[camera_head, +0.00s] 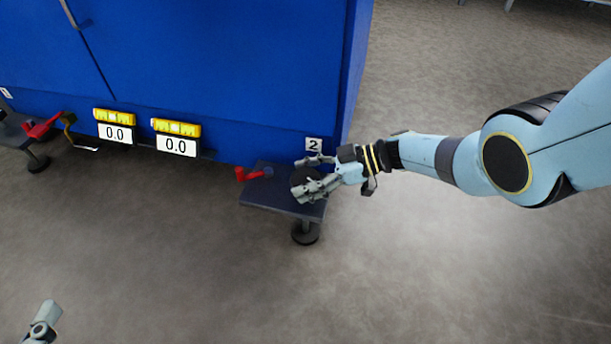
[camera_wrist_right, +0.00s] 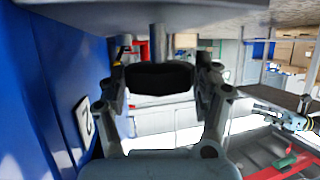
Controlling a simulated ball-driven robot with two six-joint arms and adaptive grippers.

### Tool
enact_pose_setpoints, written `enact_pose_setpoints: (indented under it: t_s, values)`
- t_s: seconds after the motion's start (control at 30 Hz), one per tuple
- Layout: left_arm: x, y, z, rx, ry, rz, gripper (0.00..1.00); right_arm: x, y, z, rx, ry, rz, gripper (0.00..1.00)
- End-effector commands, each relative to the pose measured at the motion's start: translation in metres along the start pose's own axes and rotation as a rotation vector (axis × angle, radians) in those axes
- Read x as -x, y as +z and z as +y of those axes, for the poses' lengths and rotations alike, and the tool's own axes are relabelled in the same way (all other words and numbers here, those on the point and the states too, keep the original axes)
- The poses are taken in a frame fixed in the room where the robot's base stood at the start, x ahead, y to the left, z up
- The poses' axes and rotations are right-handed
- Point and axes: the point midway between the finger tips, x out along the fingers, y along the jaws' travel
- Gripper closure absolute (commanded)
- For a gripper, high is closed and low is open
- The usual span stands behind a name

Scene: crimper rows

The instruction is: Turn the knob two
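The label 2 (camera_head: 314,144) is on the blue cabinet (camera_head: 220,60), above a small dark shelf (camera_head: 262,199). My right gripper (camera_head: 311,177) is at the shelf's right end, under the label. In the right wrist view a black knob (camera_wrist_right: 160,78) sits between the two fingers (camera_wrist_right: 163,75), which meet its left and right edges. In the head view the fingers partly hide the knob. The label also shows in the wrist view (camera_wrist_right: 83,118), turned on its side. A pale part of my left arm (camera_head: 42,325) shows at the bottom left; its fingers are not clear.
A red lever (camera_head: 248,174) stands on the same shelf, left of my right gripper. Another shelf with a red handle (camera_head: 40,129) is at the far left. The floor (camera_head: 190,270) in front is clear.

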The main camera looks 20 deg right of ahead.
Motion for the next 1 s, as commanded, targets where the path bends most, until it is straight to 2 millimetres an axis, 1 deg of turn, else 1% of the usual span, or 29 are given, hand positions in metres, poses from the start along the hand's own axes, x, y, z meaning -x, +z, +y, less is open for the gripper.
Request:
enact_pose_setpoints:
  t_s: [0.03,0.1,0.63,0.77,0.9,1.0]
  values:
    - [0.0,0.0,0.0,0.0,0.0,0.0,0.18,0.0,0.0,0.0,0.0,0.0,0.001,0.24]
    - [0.0,0.0,0.0,0.0,0.0,0.0,0.18,0.0,0.0,0.0,-0.001,0.0,0.001,0.18]
    - [0.0,-0.001,0.0,0.001,0.0,-0.001,0.18,0.0,-0.002,0.0,-0.003,0.007,0.003,0.18]
    - [0.0,-0.012,-0.001,0.0,-0.002,0.012,0.18,0.001,-0.005,-0.001,-0.027,0.066,0.004,0.18]
    - [-0.001,-0.034,-0.004,-0.002,-0.004,0.037,0.18,0.001,-0.009,-0.001,-0.089,0.216,0.006,0.18]
    - [0.0,-0.045,-0.005,-0.003,-0.006,0.048,0.18,0.001,-0.007,-0.002,-0.148,0.354,0.007,0.18]
